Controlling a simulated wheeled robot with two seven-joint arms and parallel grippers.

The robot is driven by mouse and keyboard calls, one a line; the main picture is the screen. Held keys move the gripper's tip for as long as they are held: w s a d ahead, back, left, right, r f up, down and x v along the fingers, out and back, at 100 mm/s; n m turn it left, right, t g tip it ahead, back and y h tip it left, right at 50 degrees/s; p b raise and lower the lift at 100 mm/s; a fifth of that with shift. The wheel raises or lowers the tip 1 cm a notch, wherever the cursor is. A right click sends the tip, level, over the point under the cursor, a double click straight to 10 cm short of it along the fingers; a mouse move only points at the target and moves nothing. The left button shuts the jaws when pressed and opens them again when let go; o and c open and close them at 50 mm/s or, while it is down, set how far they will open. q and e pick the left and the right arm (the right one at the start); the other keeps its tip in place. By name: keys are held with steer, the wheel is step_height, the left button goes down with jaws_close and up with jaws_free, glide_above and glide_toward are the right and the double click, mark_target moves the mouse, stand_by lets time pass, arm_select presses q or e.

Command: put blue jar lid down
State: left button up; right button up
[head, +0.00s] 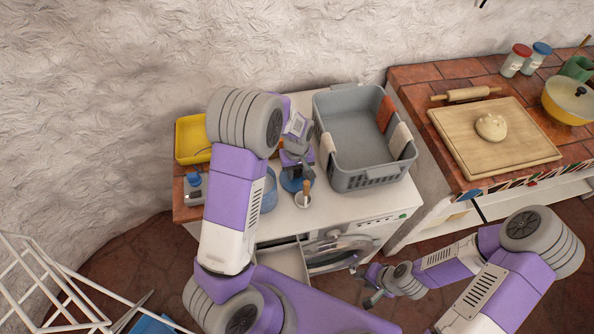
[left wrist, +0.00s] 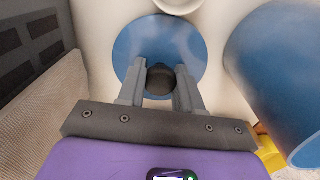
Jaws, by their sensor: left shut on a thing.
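The blue jar lid (left wrist: 135,48) is a round blue disc with a dark knob. My left gripper (left wrist: 160,82) is shut on this knob, seen from above in the left wrist view. In the head view the lid (head: 291,184) shows below my left gripper (head: 297,165), over the white top of the washing machine. I cannot tell whether the lid touches that top. My right gripper (head: 372,285) hangs low in front of the machine, away from the lid; its jaw opening is unclear.
A blue container (head: 269,193) stands just beside the lid; it fills the right of the left wrist view (left wrist: 275,75). A small white pot (head: 303,200) with a wooden handle is close in front. A grey basket (head: 368,182) stands to the right, a yellow tray (head: 184,157) to the left.

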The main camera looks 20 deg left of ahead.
mark_target(297, 171)
arm_select(q)
steer(key=o, duration=1.1)
steer(key=shift+f, duration=0.15)
steer(key=shift+r, duration=0.3)
step_height(297, 171, up, 12)
steer(key=shift+f+p, duration=0.1)
steer(key=shift+p, duration=0.95)
